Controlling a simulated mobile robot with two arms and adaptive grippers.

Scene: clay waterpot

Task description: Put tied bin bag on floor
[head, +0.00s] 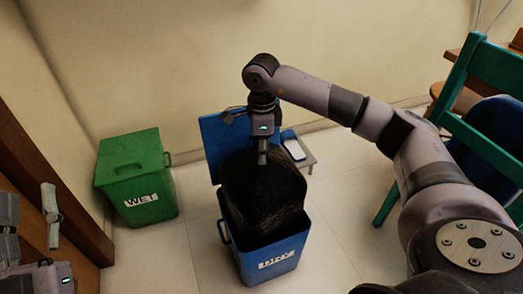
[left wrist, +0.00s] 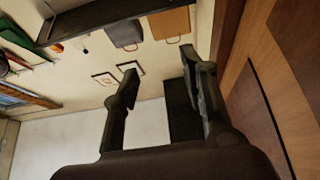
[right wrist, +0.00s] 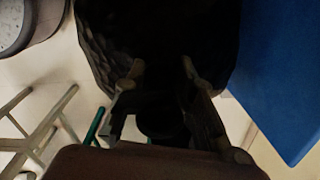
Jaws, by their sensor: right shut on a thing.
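The black bin bag (head: 262,195) stands partly out of the open blue bin (head: 270,262), its lower part hidden by the bin walls. My right gripper (head: 262,158) points down and is shut on the top of the bag. In the right wrist view the dark bag (right wrist: 160,35) fills the upper middle, in front of my right fingers (right wrist: 160,70). My left gripper (left wrist: 160,70) is open and empty in the left wrist view, and part of it shows at the head view's left edge. Bare tiled floor (head: 195,245) lies around the bin.
A closed green bin (head: 138,180) labelled WET stands left of the blue one. The blue lid (head: 215,135) is raised behind the bag. A small stand (head: 305,155) is behind right, and a green chair (head: 460,85) is at right. A wooden door (head: 60,225) is at left.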

